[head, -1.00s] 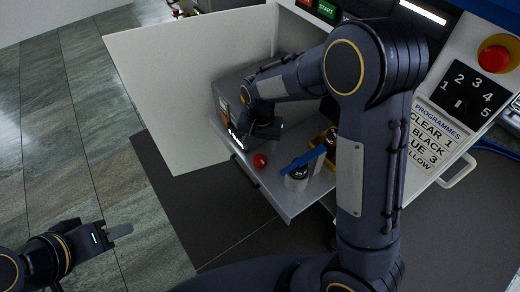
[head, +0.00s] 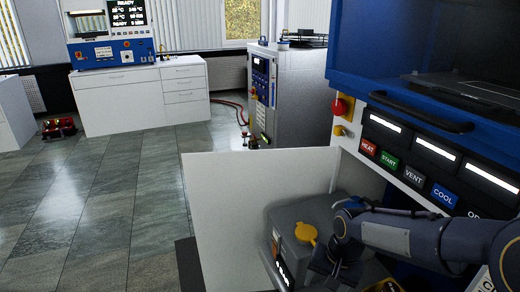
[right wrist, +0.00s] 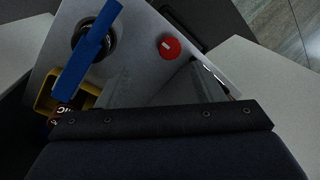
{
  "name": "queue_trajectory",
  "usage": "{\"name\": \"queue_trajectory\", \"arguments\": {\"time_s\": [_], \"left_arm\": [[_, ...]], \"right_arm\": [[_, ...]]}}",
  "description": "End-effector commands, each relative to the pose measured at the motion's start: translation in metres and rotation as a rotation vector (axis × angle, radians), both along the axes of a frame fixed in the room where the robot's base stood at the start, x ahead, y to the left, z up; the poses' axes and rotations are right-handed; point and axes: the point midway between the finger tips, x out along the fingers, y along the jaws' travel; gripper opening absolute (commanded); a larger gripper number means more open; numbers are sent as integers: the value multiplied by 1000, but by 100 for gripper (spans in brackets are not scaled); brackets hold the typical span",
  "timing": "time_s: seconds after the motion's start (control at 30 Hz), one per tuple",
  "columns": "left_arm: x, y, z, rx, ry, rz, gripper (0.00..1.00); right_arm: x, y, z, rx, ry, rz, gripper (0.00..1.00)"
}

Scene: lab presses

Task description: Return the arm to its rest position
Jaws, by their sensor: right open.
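A yellow box (right wrist: 62,92) is at the left. My left gripper is in neither current view.
The press front (head: 420,165) with lit displays rises behind.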

Motion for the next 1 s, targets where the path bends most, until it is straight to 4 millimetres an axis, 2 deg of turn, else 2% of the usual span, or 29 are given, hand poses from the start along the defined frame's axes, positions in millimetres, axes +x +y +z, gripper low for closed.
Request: {"name": "queue_trajectory", "arguments": {"time_s": [0.03,0.2,0.3,0.5,0.8,0.9,1.0], "left_arm": [[0,0,0,0,0,0,36],[0,0,0,0,0,0,36],[0,0,0,0,0,0,36],[0,0,0,0,0,0,36],[0,0,0,0,0,0,36],[0,0,31,0,0,0,36],[0,0,53,0,-1,0,36]], "right_arm": [[-16,-12,18,47,-36,4,61],[-72,-34,58,148,-164,66,61],[-105,-41,72,172,-248,106,61],[-150,-45,82,166,-376,167,61],[-193,-44,77,106,-509,226,61],[-192,-43,108,107,-505,230,61],[-192,-43,130,109,-504,231,61]]}}
